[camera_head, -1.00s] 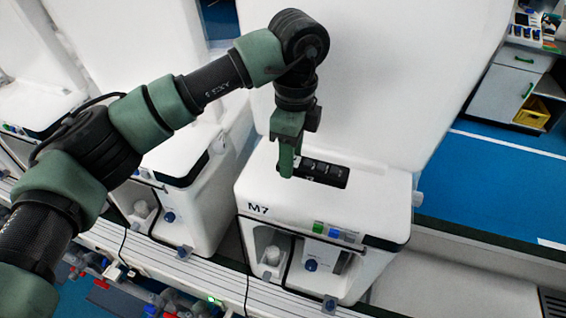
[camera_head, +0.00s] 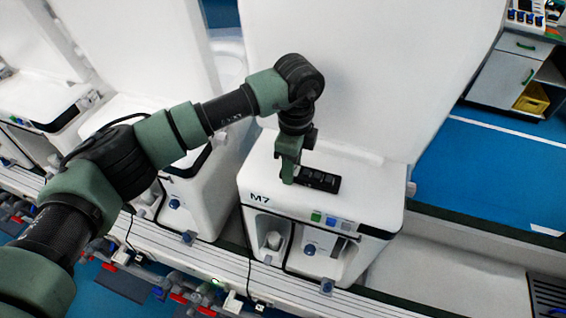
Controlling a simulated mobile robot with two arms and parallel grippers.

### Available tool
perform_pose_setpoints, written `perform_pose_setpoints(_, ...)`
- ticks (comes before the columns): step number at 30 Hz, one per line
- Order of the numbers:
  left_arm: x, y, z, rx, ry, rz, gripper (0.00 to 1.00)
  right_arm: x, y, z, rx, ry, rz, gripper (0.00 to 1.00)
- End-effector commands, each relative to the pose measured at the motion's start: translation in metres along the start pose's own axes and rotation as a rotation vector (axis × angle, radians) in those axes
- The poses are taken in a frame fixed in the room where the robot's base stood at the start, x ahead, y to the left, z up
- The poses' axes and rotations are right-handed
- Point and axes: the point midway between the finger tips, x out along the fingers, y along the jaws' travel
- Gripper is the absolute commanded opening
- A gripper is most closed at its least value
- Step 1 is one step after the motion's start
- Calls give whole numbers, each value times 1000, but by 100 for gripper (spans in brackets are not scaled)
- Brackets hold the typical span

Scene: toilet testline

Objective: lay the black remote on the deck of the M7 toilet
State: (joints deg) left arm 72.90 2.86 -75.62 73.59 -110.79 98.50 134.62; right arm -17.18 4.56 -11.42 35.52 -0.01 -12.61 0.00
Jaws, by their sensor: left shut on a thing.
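The M7 toilet (camera_head: 362,205) stands right of the middle, with a flat white deck and the label "M7" on its front left edge. The black remote (camera_head: 322,181) is on or just above the deck, roughly level, left of its middle; I cannot tell whether it touches. My left gripper (camera_head: 289,178) points down at the remote's left end and is shut on it. The fingers hide that end of the remote. My right gripper is not in view.
The raised white lid (camera_head: 370,80) stands behind the deck. Another white toilet (camera_head: 190,195) is close on the left. A grey rail (camera_head: 215,255) runs along the front. A cabinet with a yellow crate (camera_head: 532,98) stands at the far right, beyond open blue floor (camera_head: 470,165).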

Motion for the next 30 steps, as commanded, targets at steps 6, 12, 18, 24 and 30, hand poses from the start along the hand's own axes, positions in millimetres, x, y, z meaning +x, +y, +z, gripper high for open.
perform_pose_setpoints(6, 4, 0, 0, 0, 0, 0, 63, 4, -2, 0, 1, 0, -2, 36)
perform_pose_setpoints(12, 4, 0, 0, -1, 0, 0, 63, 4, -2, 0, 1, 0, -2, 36)
perform_pose_setpoints(18, -4, 0, 0, -1, 0, 0, 63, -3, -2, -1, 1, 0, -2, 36)
perform_pose_setpoints(24, -31, -2, 0, -1, -1, -6, 63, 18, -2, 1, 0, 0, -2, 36)
perform_pose_setpoints(30, -76, -1, 0, -1, -2, -5, 63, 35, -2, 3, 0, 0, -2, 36)
